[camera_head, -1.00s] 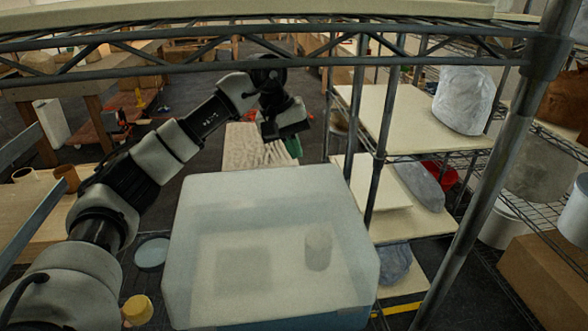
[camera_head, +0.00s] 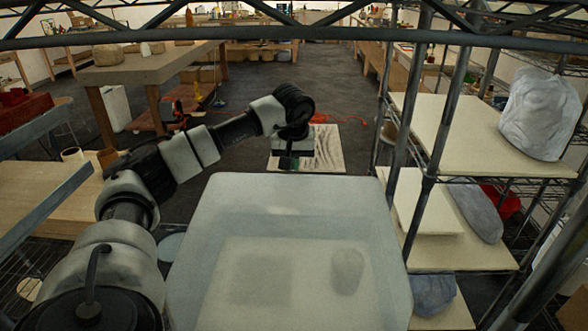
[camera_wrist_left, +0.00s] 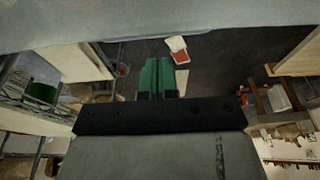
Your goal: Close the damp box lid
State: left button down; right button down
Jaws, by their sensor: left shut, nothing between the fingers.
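The damp box (camera_head: 385,225) is a large translucent tub in the lower middle of the head view. A square shape and a small cylinder (camera_head: 347,270) show blurred through its frosted surface. I cannot tell where the lid is or whether it is seated. My left gripper (camera_head: 288,162) is just beyond the box's far edge, pointing down, with nothing held. In the left wrist view its green fingers (camera_wrist_left: 157,77) are together. A pale surface crosses the top of that view; I cannot tell if it is the box. My right gripper is not in view.
Wire shelving with pale boards (camera_head: 450,130) and wrapped lumps (camera_head: 541,115) stands close on the right. A shelf bar crosses the top of the head view. A wooden table (camera_head: 150,65) stands back left. Dark open floor (camera_head: 275,85) lies beyond the box.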

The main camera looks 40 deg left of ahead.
pick_arm(q)
jog(key=shift+s+d+f, duration=0.1)
jog(key=shift+f, duration=1.35)
